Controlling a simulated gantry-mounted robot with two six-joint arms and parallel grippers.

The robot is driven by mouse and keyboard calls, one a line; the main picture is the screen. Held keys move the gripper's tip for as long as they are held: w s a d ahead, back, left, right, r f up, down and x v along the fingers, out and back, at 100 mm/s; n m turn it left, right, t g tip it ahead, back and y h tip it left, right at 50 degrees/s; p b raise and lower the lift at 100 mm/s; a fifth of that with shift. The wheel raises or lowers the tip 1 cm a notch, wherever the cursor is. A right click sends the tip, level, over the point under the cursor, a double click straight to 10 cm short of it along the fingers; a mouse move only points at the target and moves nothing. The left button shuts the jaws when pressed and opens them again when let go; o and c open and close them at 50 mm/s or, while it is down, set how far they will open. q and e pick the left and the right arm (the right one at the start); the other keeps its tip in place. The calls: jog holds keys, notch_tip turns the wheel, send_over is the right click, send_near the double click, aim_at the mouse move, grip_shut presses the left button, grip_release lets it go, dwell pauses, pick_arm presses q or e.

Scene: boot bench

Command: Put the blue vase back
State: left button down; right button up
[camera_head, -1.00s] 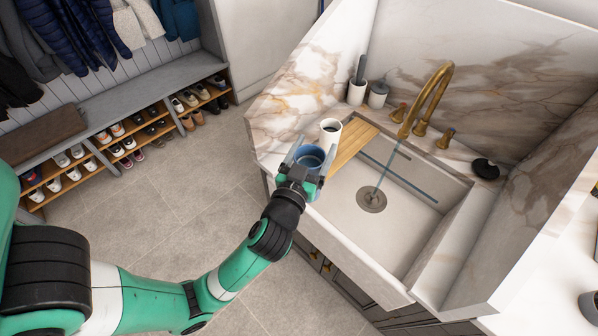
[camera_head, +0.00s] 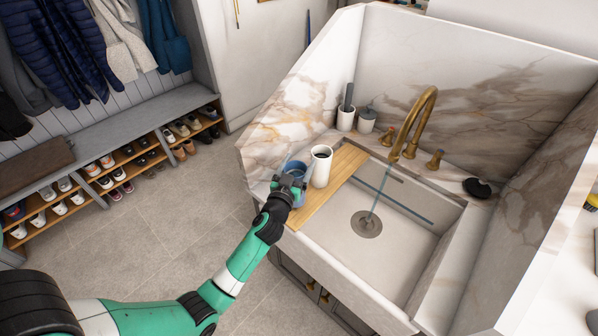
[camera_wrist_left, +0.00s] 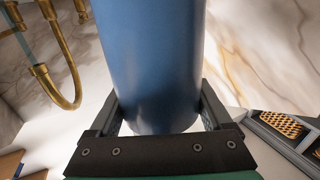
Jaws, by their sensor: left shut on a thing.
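The blue vase (camera_head: 296,168) is in my left gripper (camera_head: 290,180), at the left end of the sink counter beside a white cup. In the left wrist view the blue vase (camera_wrist_left: 152,60) fills the middle, with the gripper fingers (camera_wrist_left: 160,112) closed on both its sides. My left gripper hides part of the vase in the head view, and I cannot tell whether its base touches the counter. My right gripper is not in view.
Water runs from the brass faucet (camera_head: 418,115). A white brush holder (camera_head: 345,119) and soap dispenser (camera_head: 366,121) stand behind. A shoe bench (camera_head: 100,130) is at left.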

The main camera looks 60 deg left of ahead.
pick_arm(q)
notch_tip(320, 180, down, 2)
jog(key=shift+d+f+b, duration=0.1)
jog(key=shift+f+b, duration=0.15)
jog(key=shift+b, duration=0.1)
jog(key=shift+f, duration=0.1)
grip_release()
jog(key=shift+f, duration=0.1)
